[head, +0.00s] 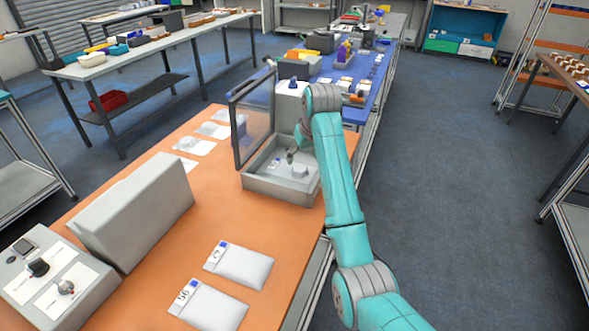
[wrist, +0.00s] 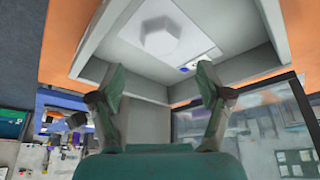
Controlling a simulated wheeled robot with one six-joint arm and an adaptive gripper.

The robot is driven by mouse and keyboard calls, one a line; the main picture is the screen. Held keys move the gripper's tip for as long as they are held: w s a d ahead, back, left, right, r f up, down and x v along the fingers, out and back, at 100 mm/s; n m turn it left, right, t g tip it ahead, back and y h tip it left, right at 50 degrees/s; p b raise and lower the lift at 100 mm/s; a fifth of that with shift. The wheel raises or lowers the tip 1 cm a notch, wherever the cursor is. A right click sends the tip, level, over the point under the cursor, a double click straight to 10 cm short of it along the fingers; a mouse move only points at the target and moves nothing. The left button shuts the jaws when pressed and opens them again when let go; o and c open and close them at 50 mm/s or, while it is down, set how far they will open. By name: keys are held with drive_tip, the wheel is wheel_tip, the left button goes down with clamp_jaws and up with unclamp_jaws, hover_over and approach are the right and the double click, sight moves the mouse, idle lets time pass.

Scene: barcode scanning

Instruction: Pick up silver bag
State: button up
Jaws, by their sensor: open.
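My gripper (head: 294,153) is over the open grey box (head: 280,191) with the raised clear lid (head: 254,118). In the wrist view my gripper (wrist: 152,84) has its two fingers spread apart with nothing between them. A pale, silvery-white flat bag (wrist: 195,30) with a blue mark lies on the box floor, and a grey hexagonal part shows on it. It also shows in the head view (head: 283,167), partly hidden by my gripper. Two more silver-white bags with labels, one (head: 240,265) and another (head: 207,306), lie on the orange table near the front.
A large grey slab-shaped housing (head: 135,210) stands on the orange table (head: 228,215) at left, beside a grey box with knobs (head: 55,285). Several pale sheets or bags lie behind the housing. A blue table (head: 365,75) with items stands beyond.

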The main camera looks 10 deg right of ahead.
sight(300, 167)
drive_tip(key=shift+x, duration=3.1)
drive_tip(key=shift+s, duration=0.15)
drive_tip(key=c, duration=1.3)
